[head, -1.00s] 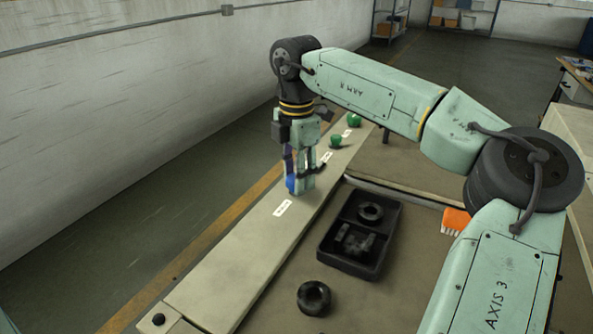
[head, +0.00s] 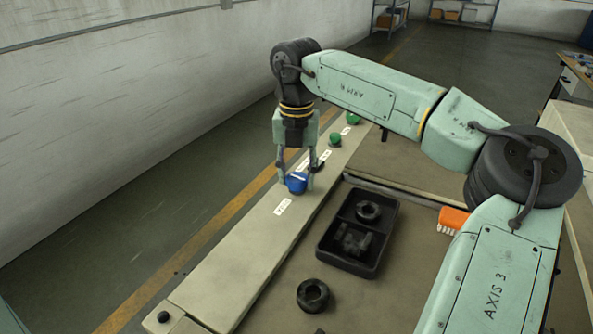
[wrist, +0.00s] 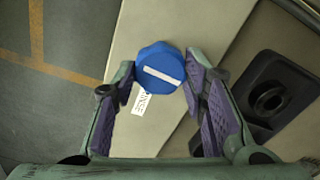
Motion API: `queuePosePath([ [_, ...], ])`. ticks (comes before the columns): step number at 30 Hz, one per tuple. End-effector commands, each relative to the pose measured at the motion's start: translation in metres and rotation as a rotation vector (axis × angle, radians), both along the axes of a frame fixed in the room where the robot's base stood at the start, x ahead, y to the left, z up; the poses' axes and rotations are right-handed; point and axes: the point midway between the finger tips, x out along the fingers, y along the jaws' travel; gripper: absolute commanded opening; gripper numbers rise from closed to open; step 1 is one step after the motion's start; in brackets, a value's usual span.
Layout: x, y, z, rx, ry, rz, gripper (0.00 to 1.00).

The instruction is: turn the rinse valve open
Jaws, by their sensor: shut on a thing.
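The rinse valve is a blue knob (head: 297,184) with a white bar on its top, on the long pale ledge (head: 235,255). A small white label (head: 283,206) lies just in front of it. In the wrist view the knob (wrist: 158,66) sits between the fingertips, its white bar slanting slightly down to the right. The label (wrist: 140,101) there appears to read "RINSE", partly beside the left finger. My gripper (head: 299,180) points down from above and is shut on the knob, one finger on each side. It also shows in the wrist view (wrist: 160,72).
Two green knobs (head: 335,139) (head: 353,118) with labels stand farther along the ledge. A black tray (head: 326,249) holding dark parts is to the right, with a black ring (head: 313,296) in front. An orange brush (head: 453,219) lies by my arm.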

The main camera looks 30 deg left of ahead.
Motion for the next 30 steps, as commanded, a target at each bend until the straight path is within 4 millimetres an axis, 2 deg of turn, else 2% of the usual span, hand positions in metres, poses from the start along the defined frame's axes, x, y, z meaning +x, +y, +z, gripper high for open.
queuePosePath([
  [9,0.0002,-0.0001,0.0003,0.001,0.000,0.096,0.11],
  [23,0.0001,0.0000,0.0002,0.000,-0.001,0.110,0.12],
  [24,0.0001,0.0000,0.0002,0.000,-0.001,0.110,0.40],
  [30,0.0001,0.0000,0.0002,0.000,-0.001,0.109,0.53],
])
